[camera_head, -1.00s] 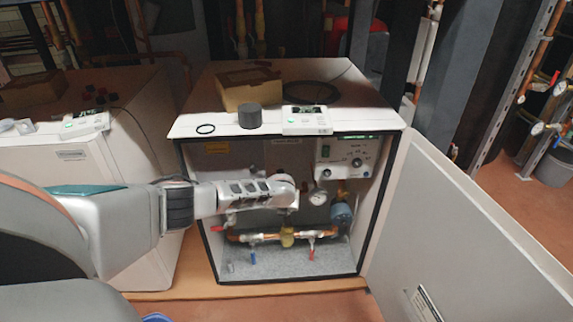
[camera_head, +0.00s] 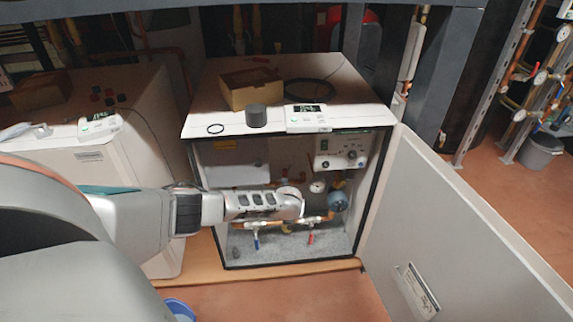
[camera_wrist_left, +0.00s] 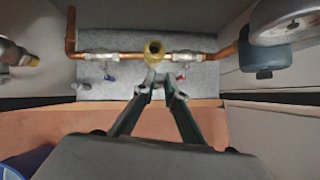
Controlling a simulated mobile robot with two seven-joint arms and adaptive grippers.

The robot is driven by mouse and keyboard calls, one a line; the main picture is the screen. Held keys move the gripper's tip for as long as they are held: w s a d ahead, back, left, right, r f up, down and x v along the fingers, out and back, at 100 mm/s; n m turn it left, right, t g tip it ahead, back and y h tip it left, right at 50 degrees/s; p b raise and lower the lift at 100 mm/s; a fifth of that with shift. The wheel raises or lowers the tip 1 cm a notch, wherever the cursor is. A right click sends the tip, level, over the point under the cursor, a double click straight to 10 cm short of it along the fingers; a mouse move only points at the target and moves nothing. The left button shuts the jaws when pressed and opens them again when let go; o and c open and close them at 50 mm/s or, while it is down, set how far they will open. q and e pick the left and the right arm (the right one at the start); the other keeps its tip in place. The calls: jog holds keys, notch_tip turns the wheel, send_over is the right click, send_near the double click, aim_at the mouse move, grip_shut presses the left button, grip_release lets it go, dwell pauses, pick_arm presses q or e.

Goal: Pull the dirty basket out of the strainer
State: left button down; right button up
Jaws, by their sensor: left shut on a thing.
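The brass strainer (camera_wrist_left: 154,48) shows in the left wrist view as a yellow fitting with a round open end, in the middle of the horizontal copper pipe. My left gripper (camera_wrist_left: 156,84) is just below that opening in this view. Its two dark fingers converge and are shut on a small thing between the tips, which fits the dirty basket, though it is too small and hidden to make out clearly. I cannot tell whether any of it is still inside the strainer. My right gripper is in neither view.
The open heat pump cabinet (camera_head: 213,262) surrounds the pipework. A blue-handled valve (camera_head: 256,241) and a red-handled valve (camera_head: 310,238) flank the strainer. The opened door panel (camera_head: 450,220) stands at right. A dark cylinder (camera_head: 256,116) and a cardboard box (camera_head: 250,93) are on top. A blue bucket (camera_head: 178,308) is on the floor.

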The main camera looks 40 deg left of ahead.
pick_arm(q)
jog(key=s+d+p, duration=0.3)
jog(key=s+d, duration=0.1)
jog(key=d, duration=0.1)
jog(key=shift+s+d, duration=0.2)
jog(key=shift+s, duration=0.1)
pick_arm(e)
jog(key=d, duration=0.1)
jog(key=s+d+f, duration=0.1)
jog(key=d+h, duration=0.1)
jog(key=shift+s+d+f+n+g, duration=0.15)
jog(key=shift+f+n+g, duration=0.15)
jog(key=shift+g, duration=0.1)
